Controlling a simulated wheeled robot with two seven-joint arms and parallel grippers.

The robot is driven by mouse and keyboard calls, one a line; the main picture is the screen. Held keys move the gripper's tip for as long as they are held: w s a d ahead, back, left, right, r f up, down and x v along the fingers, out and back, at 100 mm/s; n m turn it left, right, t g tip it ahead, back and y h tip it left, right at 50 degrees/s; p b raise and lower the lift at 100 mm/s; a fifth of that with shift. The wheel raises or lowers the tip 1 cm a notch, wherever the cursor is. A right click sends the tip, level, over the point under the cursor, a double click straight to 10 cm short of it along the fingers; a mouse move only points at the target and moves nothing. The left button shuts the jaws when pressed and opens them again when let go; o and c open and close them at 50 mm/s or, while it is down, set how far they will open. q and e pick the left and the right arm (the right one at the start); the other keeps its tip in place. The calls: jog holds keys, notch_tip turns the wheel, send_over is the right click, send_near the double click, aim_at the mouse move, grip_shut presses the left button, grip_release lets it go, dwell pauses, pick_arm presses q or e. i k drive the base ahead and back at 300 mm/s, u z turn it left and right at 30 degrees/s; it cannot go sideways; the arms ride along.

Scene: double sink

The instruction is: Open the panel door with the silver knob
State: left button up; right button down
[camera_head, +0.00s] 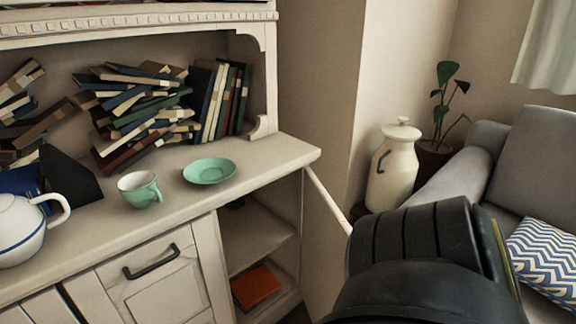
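A cream cabinet (290,152) fills the left and middle of the head view. A compartment at its right end stands open, and an orange object (256,287) lies inside it. A thin cream panel (328,202) slants outward from the compartment's right edge and looks like a door swung open, seen nearly edge-on. Its lower part goes behind my black arm at the lower right. I see no silver knob. Neither gripper is in view.
A mint saucer (210,170), a mint cup (140,189) and a white teapot (25,224) stand on the countertop. A drawer front has a dark handle (151,262). A cream jug (393,168) and a grey sofa (532,160) are at the right.

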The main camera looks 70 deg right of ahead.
aim_at(325, 235)
jog(key=u, duration=0.2)
jog(key=i, duration=0.65)
jog(key=z, duration=2.3)
